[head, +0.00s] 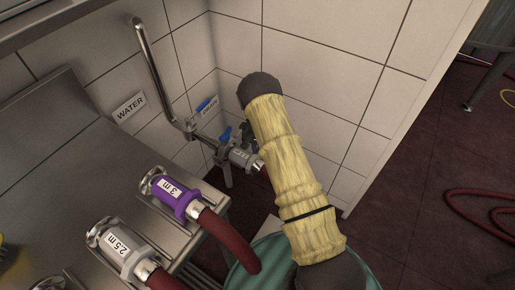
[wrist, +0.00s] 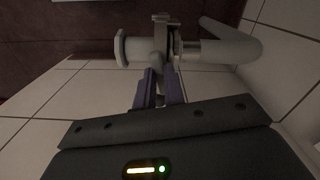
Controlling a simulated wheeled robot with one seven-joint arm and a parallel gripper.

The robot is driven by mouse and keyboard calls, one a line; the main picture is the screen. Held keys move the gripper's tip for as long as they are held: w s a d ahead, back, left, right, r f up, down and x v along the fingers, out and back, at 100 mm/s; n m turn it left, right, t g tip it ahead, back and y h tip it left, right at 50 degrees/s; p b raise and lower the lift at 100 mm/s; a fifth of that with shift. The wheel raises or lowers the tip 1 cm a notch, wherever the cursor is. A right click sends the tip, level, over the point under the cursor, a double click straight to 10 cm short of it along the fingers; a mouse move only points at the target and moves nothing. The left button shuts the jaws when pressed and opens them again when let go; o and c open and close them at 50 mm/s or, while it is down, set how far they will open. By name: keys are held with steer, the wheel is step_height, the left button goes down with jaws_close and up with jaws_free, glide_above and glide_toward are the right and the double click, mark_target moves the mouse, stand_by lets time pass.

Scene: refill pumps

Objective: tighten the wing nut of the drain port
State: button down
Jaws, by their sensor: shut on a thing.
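In the wrist view the two purple-grey fingers of my gripper (wrist: 160,84) are shut at the underside of a grey clamp (wrist: 161,42) around a pipe joint. The wing nut lies between the fingertips and is mostly hidden by them. A flanged pipe end (wrist: 120,48) sticks out left of the clamp, and a pale pipe (wrist: 220,50) runs right from it and bends. In the head view the pipe fitting with a grey labelled collar (head: 240,157) and a blue lever (head: 225,135) sits at the wall corner. My sleeved arm covers the space right of it, and my gripper is not clearly visible there.
A steel counter (head: 60,130) stands at the left. A purple hose coupling (head: 172,193) and a grey coupling (head: 118,248) with dark red hoses lie on its edge. A WATER sign (head: 129,107) is on the tiled wall. A green round container (head: 262,262) stands below.

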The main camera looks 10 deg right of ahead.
stand_by(0.4)
steer(key=c, duration=1.5)
jaws_free()
steer(key=n+b, duration=0.1)
steer(key=n, duration=0.3)
steer(key=shift+f+n+b, duration=0.1)
steer(key=shift+n+b, duration=0.2)
steer(key=shift+b, duration=0.1)
steer(key=n+b, duration=0.2)
steer(key=n, duration=0.1)
steer(key=shift+n, duration=0.4)
step_height(320, 180, up, 18)
steer(key=p, duration=0.4)
steer(key=shift+m+t, duration=0.6)
steer(key=shift+t, duration=0.1)
steer(key=s+r, duration=0.3)
steer(key=s, duration=0.1)
steer(key=s+r, duration=0.4)
steer(key=s, duration=0.1)
steer(key=s+r, duration=0.3)
steer(key=s, duration=0.1)
steer(key=shift+s+d+r, duration=0.15)
steer(key=shift+s, duration=0.2)
